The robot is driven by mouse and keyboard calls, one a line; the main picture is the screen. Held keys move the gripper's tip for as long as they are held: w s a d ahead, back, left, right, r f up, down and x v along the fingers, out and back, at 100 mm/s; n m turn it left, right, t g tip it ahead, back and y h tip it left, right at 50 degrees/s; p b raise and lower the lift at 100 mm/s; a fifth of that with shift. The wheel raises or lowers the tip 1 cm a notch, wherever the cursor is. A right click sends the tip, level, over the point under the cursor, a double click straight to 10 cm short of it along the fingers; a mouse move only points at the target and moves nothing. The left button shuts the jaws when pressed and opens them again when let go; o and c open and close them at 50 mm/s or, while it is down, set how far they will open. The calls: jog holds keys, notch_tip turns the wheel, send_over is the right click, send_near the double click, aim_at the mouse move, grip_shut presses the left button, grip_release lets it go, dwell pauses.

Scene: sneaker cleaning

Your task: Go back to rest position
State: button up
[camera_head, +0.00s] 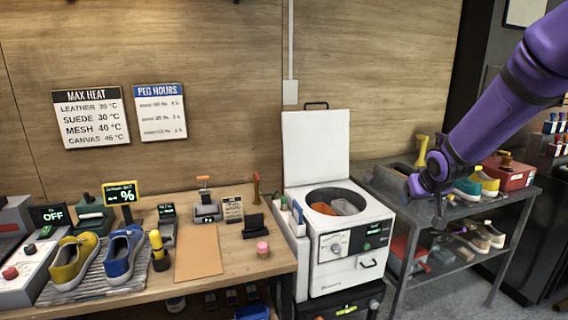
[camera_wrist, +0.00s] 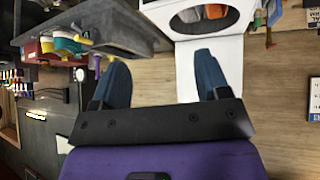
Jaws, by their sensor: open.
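My gripper (camera_head: 426,192) is at the end of my purple arm, on the right side of the head view, in front of the metal shelf. In the wrist view, its two blue-grey fingers (camera_wrist: 163,82) are spread apart with nothing between them. The wrist view looks upside down, with the white machine beyond the fingertips. In the head view, my gripper is to the right of the machine and apart from it.
The white machine (camera_head: 341,267) has its lid raised and orange and grey items inside. The metal shelf (camera_head: 400,207) holds shoes and a red box (camera_head: 509,173). A wooden bench (camera_head: 255,266) at left holds a yellow shoe (camera_head: 72,262) and a blue shoe (camera_head: 123,256).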

jog(key=s+a+r+g, duration=0.1)
jog(key=s+r, duration=0.5)
jog(key=s, duration=0.3)
jog(key=s+a+r, duration=0.2)
jog(key=s+r, duration=0.4)
jog(key=s, duration=0.2)
jog(key=s+a+r, duration=0.1)
jog(key=s, duration=0.8)
jog(key=s+a+r+g, duration=0.1)
jog(key=s, duration=0.9)
jog(key=shift+s+a+r+m+g+y, duration=0.2)
jog(key=shift+r+m+g+y, duration=0.1)
jog(key=shift+m, duration=0.1)
jog(key=shift+w, duration=0.1)
